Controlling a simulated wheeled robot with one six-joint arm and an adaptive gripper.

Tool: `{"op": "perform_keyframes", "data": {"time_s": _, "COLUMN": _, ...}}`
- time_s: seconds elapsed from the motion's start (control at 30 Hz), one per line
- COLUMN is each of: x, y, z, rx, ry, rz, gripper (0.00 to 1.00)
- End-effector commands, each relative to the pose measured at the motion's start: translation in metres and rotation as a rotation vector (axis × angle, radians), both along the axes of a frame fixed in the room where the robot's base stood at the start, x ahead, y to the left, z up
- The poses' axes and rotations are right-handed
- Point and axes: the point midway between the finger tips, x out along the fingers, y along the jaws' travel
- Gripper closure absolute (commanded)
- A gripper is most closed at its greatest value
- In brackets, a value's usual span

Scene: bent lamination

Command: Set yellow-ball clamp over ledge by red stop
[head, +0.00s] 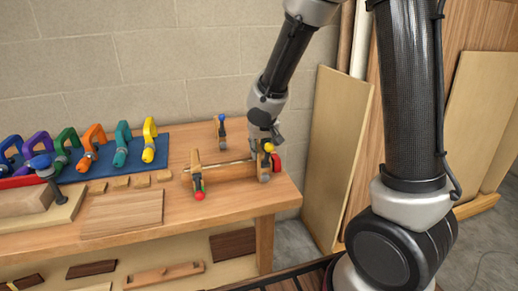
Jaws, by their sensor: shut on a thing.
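The yellow-ball clamp (268,148) is at the right end of the wooden form (230,171) on the bench. My gripper (262,150) comes down from above and is shut on this clamp; its fingers are small and partly hidden. A red part (276,162), which looks like the red stop, is just right of the clamp. The ledge cannot be made out clearly behind the clamp and gripper. I cannot tell whether the clamp touches the ledge or hangs just over it.
A red-ball clamp (198,182) stands at the form's left end, and a blue-ball clamp (221,130) stands behind. Several coloured clamps lie on a blue mat (161,142) at the left. A flat board (122,213) and small wood blocks lie in front. Tall panels (336,140) lean at right.

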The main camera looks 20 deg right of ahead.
Motion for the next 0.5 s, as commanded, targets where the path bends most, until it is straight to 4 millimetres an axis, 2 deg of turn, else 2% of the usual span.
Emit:
{"op": "perform_keyframes", "data": {"time_s": 0.23, "x": -0.0011, "y": -0.0001, "z": -0.0018, "rx": -0.001, "ry": 0.004, "rz": 0.001, "gripper": 1.0}}
{"op": "perform_keyframes", "data": {"time_s": 0.27, "x": -0.0012, "y": -0.0001, "z": -0.0019, "rx": -0.001, "ry": 0.004, "rz": 0.001, "gripper": 0.75}}
{"op": "perform_keyframes", "data": {"time_s": 0.3, "x": -0.0012, "y": -0.0001, "z": -0.0018, "rx": -0.001, "ry": 0.004, "rz": 0.001, "gripper": 0.68}}
{"op": "perform_keyframes", "data": {"time_s": 0.37, "x": -0.0011, "y": -0.0001, "z": -0.0016, "rx": -0.001, "ry": 0.004, "rz": 0.001, "gripper": 0.57}}
{"op": "perform_keyframes", "data": {"time_s": 0.5, "x": -0.0008, "y": -0.0001, "z": -0.0012, "rx": -0.001, "ry": 0.003, "rz": 0.001, "gripper": 0.55}}
